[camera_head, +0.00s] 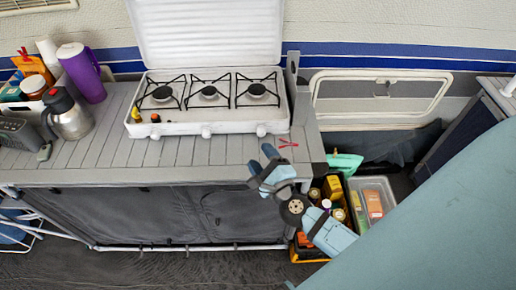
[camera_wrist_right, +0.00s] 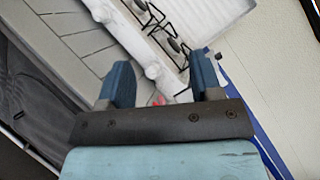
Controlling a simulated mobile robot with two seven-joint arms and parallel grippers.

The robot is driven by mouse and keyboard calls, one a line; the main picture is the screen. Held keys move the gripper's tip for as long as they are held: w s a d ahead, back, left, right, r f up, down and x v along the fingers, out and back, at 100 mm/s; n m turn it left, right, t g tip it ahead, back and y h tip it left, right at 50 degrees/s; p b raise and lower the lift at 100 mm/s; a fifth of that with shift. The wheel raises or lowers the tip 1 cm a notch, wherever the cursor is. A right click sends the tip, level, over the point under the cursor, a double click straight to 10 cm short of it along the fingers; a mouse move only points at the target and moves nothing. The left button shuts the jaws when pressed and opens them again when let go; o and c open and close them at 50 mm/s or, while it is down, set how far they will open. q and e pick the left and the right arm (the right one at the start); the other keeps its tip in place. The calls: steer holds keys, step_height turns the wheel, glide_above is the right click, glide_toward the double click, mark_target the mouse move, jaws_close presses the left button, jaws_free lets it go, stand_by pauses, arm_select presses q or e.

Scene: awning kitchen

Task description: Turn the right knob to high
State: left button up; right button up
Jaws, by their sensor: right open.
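The white stove (camera_head: 190,128) stands on the counter with its lid up. Its right knob (camera_head: 261,130) is a white knob at the right end of the front face. My right gripper (camera_head: 262,159) is open and empty, in front of and slightly below this knob in the picture. In the right wrist view the right knob (camera_wrist_right: 153,71) appears between the two blue fingers (camera_wrist_right: 160,68), beyond their tips, with no contact visible. The knob's setting is too small to read. My left gripper is not in view.
The middle knob (camera_head: 206,131) is left of the right one. A grey upright piece (camera_head: 292,72) stands beside the stove's right end. A kettle (camera_head: 68,116) and purple jug (camera_head: 83,74) stand at the left. Crates of goods (camera_head: 372,190) are below, right of the counter.

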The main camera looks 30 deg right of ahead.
steer(key=s+a+f+n+g+y+p, duration=0.2)
steer(key=s+a+f+n+g+y, duration=0.1)
steer(key=n, duration=0.9)
steer(key=s+a+f+n+g+y+p, duration=0.2)
steer(key=s+n, duration=0.4)
steer(key=n, duration=0.7)
steer(key=shift+s+a+f+n+g+y, duration=0.35)
steer(key=shift+a+f+g, duration=0.35)
steer(key=shift+a+f, duration=0.55)
steer(key=s+f+n, duration=0.1)
steer(key=s+f+n+g+h+p, duration=0.1)
steer(key=n, duration=0.1)
steer(key=shift+s+d, duration=0.15)
steer(key=shift+d, duration=0.2)
